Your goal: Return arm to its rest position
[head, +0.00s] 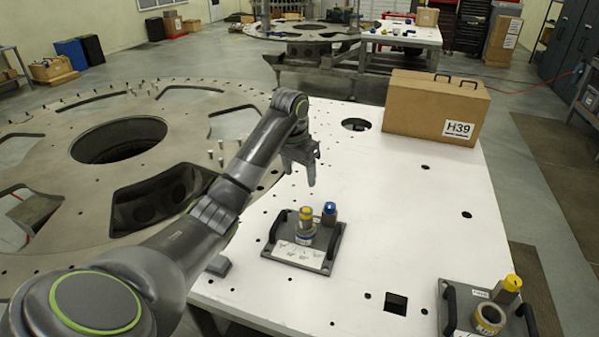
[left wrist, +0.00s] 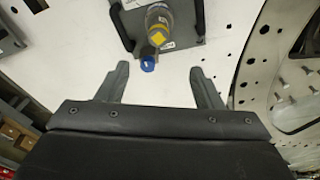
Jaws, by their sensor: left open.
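My left arm reaches in from the left in the head view, over the edge between the turret plate (head: 55,107) and the white table (head: 400,190). Its gripper (head: 305,172) hangs above the table, behind a grey fixture plate with black handles (head: 296,258). In the left wrist view the gripper's two fingers (left wrist: 158,88) are spread apart with nothing between them. The fixture, with a yellow-topped part (left wrist: 158,38) and a blue-topped part (left wrist: 148,64), lies beyond the fingertips, apart from them. My right gripper is in neither view.
A cardboard box marked H39 (head: 425,107) stands at the table's back right. A second fixture with a yellow-capped part (head: 512,283) sits at the front right. Several bolts stand up from the turret plate near the arm. The table's middle right is largely clear, with some holes.

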